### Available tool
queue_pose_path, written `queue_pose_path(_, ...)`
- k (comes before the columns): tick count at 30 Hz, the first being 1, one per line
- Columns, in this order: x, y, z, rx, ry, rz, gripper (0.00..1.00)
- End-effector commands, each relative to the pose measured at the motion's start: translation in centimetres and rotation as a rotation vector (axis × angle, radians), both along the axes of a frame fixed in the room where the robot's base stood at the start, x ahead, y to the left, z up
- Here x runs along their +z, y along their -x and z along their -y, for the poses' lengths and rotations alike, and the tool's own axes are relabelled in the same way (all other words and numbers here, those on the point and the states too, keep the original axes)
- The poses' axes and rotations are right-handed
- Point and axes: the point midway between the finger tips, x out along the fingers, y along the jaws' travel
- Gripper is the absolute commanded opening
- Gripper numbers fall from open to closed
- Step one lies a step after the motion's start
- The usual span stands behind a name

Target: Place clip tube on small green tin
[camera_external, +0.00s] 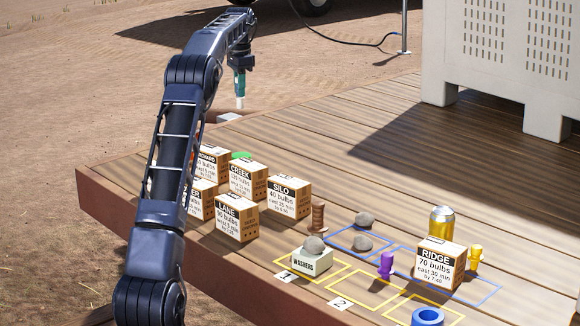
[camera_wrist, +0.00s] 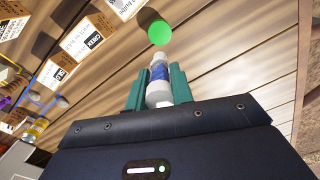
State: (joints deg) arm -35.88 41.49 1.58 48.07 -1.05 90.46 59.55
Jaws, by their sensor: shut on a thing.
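My gripper (camera_external: 239,85) hangs from the arm over the far left edge of the deck. In the wrist view its teal fingers (camera_wrist: 159,88) are shut on the clip tube, a white and blue tube (camera_wrist: 159,73). The tube's white end (camera_external: 239,102) points down below the fingers. The small green tin (camera_wrist: 160,32) shows as a round green top beyond the tube's end, apart from it. In the external view the tin (camera_external: 240,155) is mostly hidden behind the boxes.
Cardboard boxes labelled CREEK (camera_external: 247,180), SILO (camera_external: 288,197) and LANE (camera_external: 237,218) crowd just in front of the tin. The deck right of the tin is clear.

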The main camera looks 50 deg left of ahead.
Motion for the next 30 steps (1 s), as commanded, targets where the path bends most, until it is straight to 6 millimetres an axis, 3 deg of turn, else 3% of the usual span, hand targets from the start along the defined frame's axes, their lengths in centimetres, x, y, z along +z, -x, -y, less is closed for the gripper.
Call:
queue_pose_path(12, -8.7, 0.0, 0.0, 0.0, 0.001, 0.0, 0.01)
queue_pose_path(23, -11.5, 0.0, 0.0, 0.0, 0.001, 0.0, 0.01)
queue_pose_path(30, -14.5, 0.0, 0.0, 0.001, 0.001, 0.0, 0.01)
